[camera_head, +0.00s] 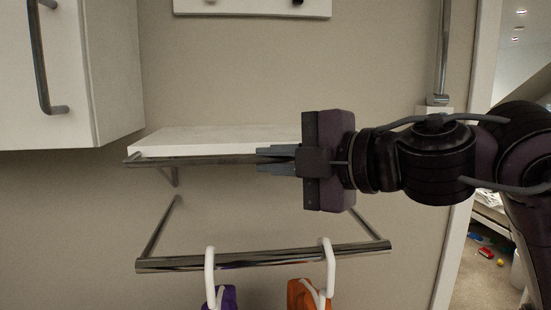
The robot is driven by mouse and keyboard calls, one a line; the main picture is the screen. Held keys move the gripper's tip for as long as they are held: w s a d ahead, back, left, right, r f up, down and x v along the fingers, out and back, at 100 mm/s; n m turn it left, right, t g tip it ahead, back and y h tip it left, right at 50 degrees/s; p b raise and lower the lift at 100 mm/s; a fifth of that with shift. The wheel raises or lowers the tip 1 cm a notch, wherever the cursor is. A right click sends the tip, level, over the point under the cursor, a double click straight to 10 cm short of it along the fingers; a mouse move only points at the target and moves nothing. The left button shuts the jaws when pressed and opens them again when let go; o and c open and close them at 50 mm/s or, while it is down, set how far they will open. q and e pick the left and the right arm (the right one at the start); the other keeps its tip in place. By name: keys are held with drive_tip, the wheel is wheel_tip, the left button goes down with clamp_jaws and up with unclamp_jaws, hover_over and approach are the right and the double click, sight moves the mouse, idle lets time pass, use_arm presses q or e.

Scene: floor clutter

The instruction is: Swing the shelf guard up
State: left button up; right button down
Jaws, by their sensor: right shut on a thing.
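The white shelf (215,139) is mounted on the wall in the middle of the view. A dark metal bar, the shelf guard (195,161), runs level along its front edge, and its right part is hidden behind my gripper. My right gripper (268,160) reaches in from the right, with its grey fingers shut on the guard. My left gripper is not in view.
A shiny hanging rail (265,258) sits below the shelf, with white hooks (210,270) holding a purple item (224,298) and an orange item (303,294). A white cabinet (65,75) stands at the upper left. Toys lie on the floor through an opening at the right.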

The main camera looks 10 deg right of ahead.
drive_tip(key=shift+r+p, duration=0.3)
drive_tip(key=shift+p, duration=0.2)
drive_tip(key=w+r+m+g+h+p, duration=0.2)
drive_tip(key=w+r+m+g+p, duration=0.3)
drive_tip(key=m+g+p, duration=0.3)
drive_tip(key=shift+w+r+g+h+p, duration=0.25)
drive_tip(key=shift+w+g+h+p, duration=0.2)
drive_tip(key=shift+g+p, duration=1.65)
drive_tip(key=shift+w+g+b, duration=0.1)
drive_tip(key=shift+g+b, duration=0.2)
drive_tip(key=shift+g, duration=0.3)
drive_tip(key=c, duration=1.5)
unclamp_jaws()
drive_tip(key=shift+a, duration=0.1)
drive_tip(key=shift+c, duration=0.2)
